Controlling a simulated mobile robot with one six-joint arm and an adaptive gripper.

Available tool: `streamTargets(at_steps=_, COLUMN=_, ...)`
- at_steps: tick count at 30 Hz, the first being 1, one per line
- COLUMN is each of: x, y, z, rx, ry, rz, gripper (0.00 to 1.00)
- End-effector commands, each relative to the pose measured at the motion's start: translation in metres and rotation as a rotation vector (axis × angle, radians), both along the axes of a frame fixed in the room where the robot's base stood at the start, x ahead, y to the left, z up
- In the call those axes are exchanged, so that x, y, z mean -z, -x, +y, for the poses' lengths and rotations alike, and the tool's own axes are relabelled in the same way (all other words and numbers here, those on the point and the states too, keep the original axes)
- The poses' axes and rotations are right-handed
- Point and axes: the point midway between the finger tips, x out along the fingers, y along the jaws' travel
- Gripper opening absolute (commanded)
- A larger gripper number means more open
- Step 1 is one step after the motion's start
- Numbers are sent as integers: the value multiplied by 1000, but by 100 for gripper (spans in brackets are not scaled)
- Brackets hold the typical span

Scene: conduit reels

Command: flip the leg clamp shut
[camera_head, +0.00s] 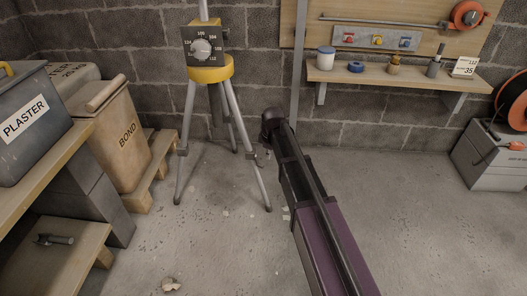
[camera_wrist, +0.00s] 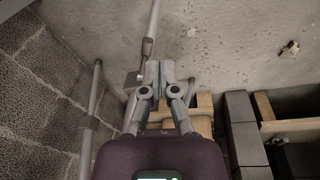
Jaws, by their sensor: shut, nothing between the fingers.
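The tripod (camera_head: 208,75) stands in front of the block wall with its grey legs spread. The leg clamp (camera_head: 251,155) sits midway down its right front leg, just left of my arm's far end. In the wrist view the clamp (camera_wrist: 134,79) is a small grey block on a leg that slants past my fingers. A darker piece (camera_wrist: 147,47) shows higher on that leg; I cannot tell whether it is the clamp's lever. My gripper (camera_wrist: 160,66) is shut and empty, close beside the clamp; contact is unclear. In the head view my arm hides the fingers.
Another leg carries a clamp (camera_head: 182,151) at left. The BOND bin (camera_head: 122,140) stands on a pallet, with the PLASTER bin (camera_head: 30,120) nearer on a bench. A wall shelf (camera_head: 390,77) and a toolbox (camera_head: 492,155) are at right. The floor right of my arm is clear.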

Motion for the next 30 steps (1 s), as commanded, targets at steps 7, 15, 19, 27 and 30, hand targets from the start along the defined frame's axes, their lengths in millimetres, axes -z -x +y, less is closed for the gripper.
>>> streamTargets(at_steps=7, x=-11, y=26, z=-34, rx=2, ry=0, rz=0, gripper=0)
streamTargets(at_steps=15, x=-15, y=37, z=-51, rx=1, ry=0, rz=0, gripper=0)
streamTargets(at_steps=19, x=-15, y=38, z=-54, rx=1, ry=0, rz=0, gripper=0)
streamTargets(at_steps=27, x=-15, y=37, z=-54, rx=1, ry=0, rz=0, gripper=0)
streamTargets(at_steps=30, x=-15, y=37, z=-54, rx=2, ry=0, rz=0, gripper=0)
